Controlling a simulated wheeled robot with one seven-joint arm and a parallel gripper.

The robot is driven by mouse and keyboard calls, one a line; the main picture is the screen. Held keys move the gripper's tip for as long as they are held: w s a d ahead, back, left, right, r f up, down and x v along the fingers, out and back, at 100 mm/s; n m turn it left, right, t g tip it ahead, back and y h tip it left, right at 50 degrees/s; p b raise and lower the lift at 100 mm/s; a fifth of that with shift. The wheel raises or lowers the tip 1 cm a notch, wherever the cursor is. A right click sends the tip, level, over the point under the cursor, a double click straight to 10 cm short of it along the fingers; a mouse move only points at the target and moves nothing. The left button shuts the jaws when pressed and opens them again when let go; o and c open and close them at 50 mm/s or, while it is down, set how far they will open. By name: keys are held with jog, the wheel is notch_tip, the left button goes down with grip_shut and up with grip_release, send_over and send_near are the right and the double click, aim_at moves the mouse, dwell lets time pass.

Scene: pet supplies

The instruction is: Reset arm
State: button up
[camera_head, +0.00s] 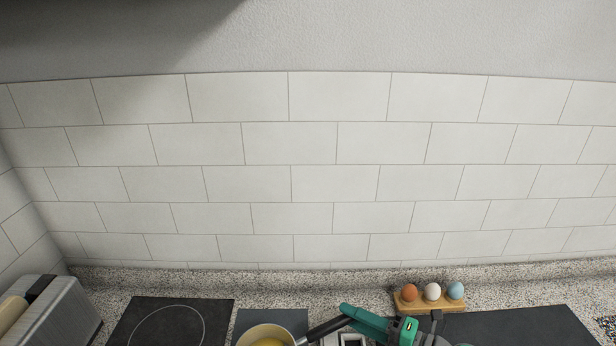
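My gripper and wrist, teal and dark grey (375,322), show at the bottom edge right of centre. The teal end reaches left to the dark handle (328,328) of a pan (243,340). I cannot tell whether it touches the handle or only overlaps it in the picture. The fingers are not clear, so open or shut does not show. The pan is pale-rimmed with something yellow inside, and is cut off by the bottom edge.
A wooden holder (422,307) with three eggs, brown, white and blue, stands right of my gripper by the wall. A toaster (50,315) with bread stands at the left. A black hob plate (130,315) and a dark board (530,325) lie flat. The tiled wall (290,185) is behind.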

jog(key=x, duration=0.4)
jog(key=shift+w+a, duration=0.15)
jog(key=shift+a, duration=0.05)
jog(key=shift+d, duration=0.1)
